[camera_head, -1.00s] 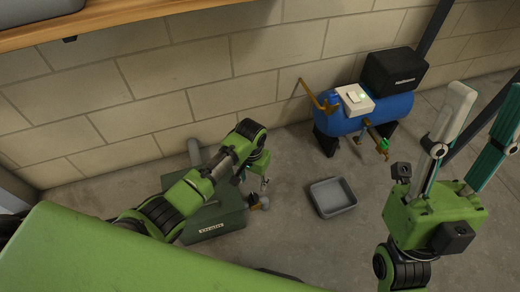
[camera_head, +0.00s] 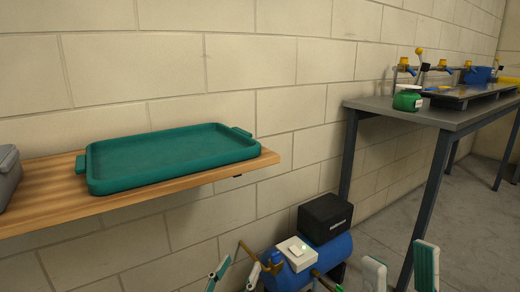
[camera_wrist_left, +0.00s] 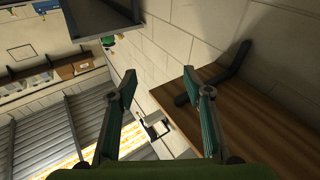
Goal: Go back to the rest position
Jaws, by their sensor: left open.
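My left gripper (camera_head: 236,270) shows at the bottom edge of the head view, only its fingertips in frame, in front of the wall below the wooden shelf. In the left wrist view its two fingers (camera_wrist_left: 159,75) stand wide apart with nothing between them. My right gripper (camera_head: 401,262) shows at the bottom right of the head view, its fingertips apart and empty. The rest of both arms is out of the head view.
A wooden shelf (camera_head: 40,215) at the left carries a green tray (camera_head: 170,158). A blue compressor (camera_head: 328,252) with a black box (camera_head: 325,217) on top stands below, close behind the grippers. A grey workbench (camera_head: 455,113) stands at the right; bare floor shows beneath it.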

